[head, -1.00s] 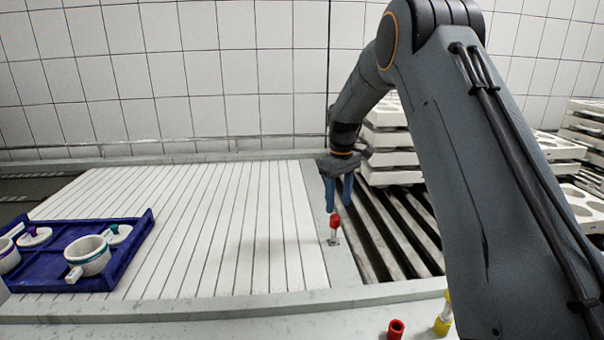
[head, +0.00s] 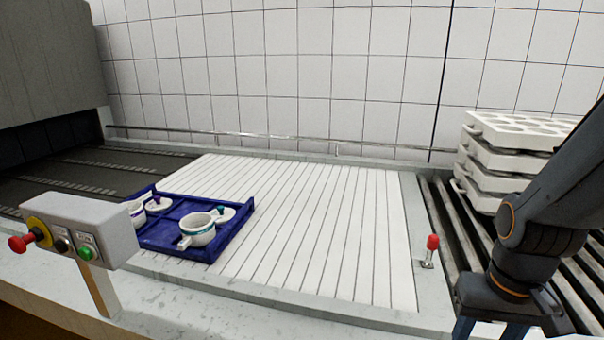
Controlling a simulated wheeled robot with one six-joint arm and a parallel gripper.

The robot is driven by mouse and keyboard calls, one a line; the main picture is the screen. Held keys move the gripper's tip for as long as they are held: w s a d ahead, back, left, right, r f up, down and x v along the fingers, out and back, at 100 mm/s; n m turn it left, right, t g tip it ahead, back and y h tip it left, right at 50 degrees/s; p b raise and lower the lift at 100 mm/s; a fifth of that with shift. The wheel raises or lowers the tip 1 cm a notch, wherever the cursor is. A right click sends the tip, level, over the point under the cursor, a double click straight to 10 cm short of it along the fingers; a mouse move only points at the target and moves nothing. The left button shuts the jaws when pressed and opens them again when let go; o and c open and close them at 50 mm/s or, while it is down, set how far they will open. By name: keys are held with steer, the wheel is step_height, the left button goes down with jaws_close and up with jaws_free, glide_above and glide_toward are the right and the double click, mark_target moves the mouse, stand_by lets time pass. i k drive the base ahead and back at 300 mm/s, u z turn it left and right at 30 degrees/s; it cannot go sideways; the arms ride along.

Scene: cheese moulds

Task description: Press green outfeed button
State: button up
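The green button (head: 86,254) is on the front face of a grey control box (head: 105,222) at the left of the head view. A black button (head: 62,245) and a red mushroom button on a yellow collar (head: 22,243) are beside it on the same box. My gripper (head: 489,331) is at the lower right, far from the box. Its two blue fingers are apart with nothing seen between them; their tips are cut off by the frame's bottom edge.
A blue tray (head: 237,244) with white moulds lies on the white slatted surface (head: 320,235). A red-knobbed lever (head: 432,247) stands between the slats and the rollers (head: 445,225). White mould blocks (head: 495,160) are stacked at right. A dark belt (head: 90,175) lies at the back left.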

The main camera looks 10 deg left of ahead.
mark_target(84, 253)
steer(key=u, duration=0.05)
steer(key=k, duration=0.5)
steer(key=u, duration=1.05)
steer(key=i, duration=0.35)
steer(key=u, duration=0.9)
